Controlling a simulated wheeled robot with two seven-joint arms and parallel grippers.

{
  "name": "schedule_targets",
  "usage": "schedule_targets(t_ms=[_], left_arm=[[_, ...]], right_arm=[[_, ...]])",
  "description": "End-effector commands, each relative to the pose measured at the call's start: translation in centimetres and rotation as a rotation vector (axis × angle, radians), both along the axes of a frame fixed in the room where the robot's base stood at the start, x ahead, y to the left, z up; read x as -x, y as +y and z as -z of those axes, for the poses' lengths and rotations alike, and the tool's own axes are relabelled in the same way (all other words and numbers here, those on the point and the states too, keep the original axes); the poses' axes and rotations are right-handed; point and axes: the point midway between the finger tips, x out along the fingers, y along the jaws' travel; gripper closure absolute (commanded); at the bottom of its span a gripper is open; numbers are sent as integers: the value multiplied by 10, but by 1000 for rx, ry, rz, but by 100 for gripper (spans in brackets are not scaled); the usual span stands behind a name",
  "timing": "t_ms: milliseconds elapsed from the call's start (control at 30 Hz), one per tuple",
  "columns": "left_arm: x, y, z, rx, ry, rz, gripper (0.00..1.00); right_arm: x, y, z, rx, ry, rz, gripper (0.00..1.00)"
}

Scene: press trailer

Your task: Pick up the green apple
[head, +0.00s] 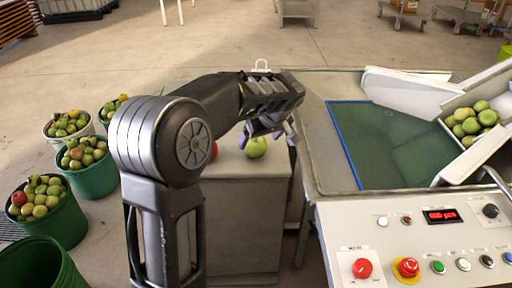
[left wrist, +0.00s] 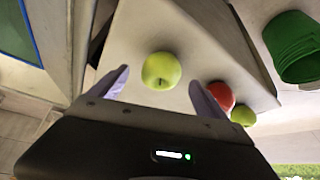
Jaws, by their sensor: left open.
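The green apple (head: 256,147) sits on top of a grey cabinet (head: 245,200), just below my left gripper (head: 266,134) in the head view. In the left wrist view the green apple (left wrist: 161,70) lies ahead of the gap between the two fingers of my left gripper (left wrist: 158,85), which is open and empty. A red apple (left wrist: 222,96) lies beside the right finger, and another green apple (left wrist: 243,116) is next to it. In the head view the red apple (head: 214,151) is mostly hidden behind my left arm. My right gripper is not in view.
Buckets of apples (head: 66,222) stand on the floor at left, with an empty green bucket (head: 40,268) in front. A machine with a green belt (head: 385,145) and an apple-filled chute (head: 470,122) stands right of the cabinet. A control panel (head: 420,235) is at front right.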

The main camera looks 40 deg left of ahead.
Motion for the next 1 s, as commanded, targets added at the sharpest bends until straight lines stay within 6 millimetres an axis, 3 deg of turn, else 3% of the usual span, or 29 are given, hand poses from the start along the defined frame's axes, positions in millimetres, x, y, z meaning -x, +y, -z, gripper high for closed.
schedule_targets(t_ms=[333,700,1000], left_arm=[[0,2,4,0,1,0,14],[-9,22,44,0,1,0,14],[-10,23,46,0,-1,0,14]], right_arm=[[0,0,0,0,0,0,100],[0,0,-2,0,0,0,100],[0,0,-2,0,0,0,100]])
